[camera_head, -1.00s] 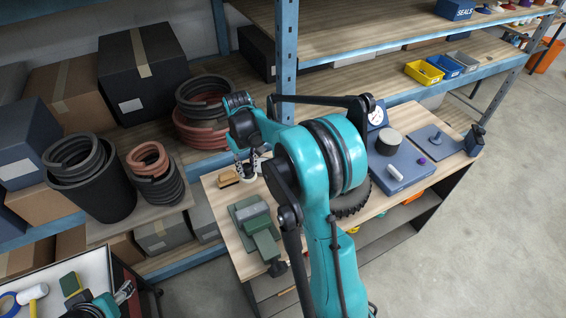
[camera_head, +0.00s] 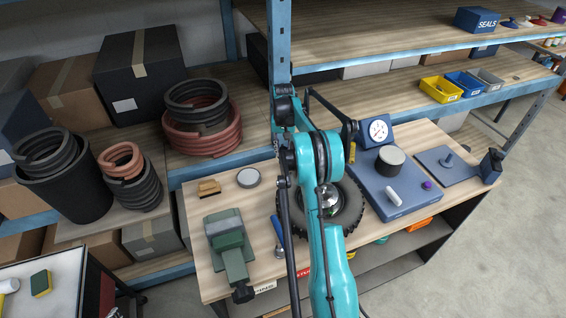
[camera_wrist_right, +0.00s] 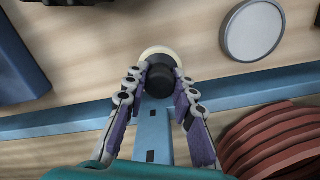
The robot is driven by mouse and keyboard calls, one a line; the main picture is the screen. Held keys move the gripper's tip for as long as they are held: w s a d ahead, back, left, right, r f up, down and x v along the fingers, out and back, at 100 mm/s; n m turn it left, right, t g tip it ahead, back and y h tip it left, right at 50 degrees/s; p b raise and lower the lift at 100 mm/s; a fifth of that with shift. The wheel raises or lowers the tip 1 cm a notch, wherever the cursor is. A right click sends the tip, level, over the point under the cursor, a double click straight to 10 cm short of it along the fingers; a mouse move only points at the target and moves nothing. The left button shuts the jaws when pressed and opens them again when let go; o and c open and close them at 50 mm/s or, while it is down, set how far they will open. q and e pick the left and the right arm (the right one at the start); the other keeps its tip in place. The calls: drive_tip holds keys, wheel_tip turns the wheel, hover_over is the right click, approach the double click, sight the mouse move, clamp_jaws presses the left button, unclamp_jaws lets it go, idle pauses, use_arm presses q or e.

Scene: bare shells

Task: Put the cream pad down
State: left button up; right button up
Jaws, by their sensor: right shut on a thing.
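In the right wrist view my right gripper (camera_wrist_right: 160,84) is shut on the black knob of the cream pad (camera_wrist_right: 158,50). The pad's pale rim shows beyond the fingertips, and the knob hides much of its face. The pad is held over the blue shelf beam and the back edge of the wooden bench. In the head view my teal right arm reaches over the bench, and the gripper and pad cannot be made out behind its wrist. My left gripper is out of view.
A pale round disc (camera_head: 249,178) with a grey rim lies on the bench (camera_head: 205,284) beside a tan block (camera_head: 209,188). A green vise (camera_head: 229,244), a black tyre (camera_head: 351,208) and a blue plate (camera_head: 408,201) take up space. Red coils (camera_head: 200,142) sit on the shelf behind.

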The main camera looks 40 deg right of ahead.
sight(283, 159)
drive_tip(key=shift+d+f, duration=0.1)
drive_tip(key=shift+f, duration=0.8)
wheel_tip(283, 159, down, 3)
drive_tip(key=shift+f, duration=0.1)
drive_tip(key=shift+f+b, duration=0.15)
drive_tip(key=shift+b, duration=0.2)
drive_tip(key=o, duration=1)
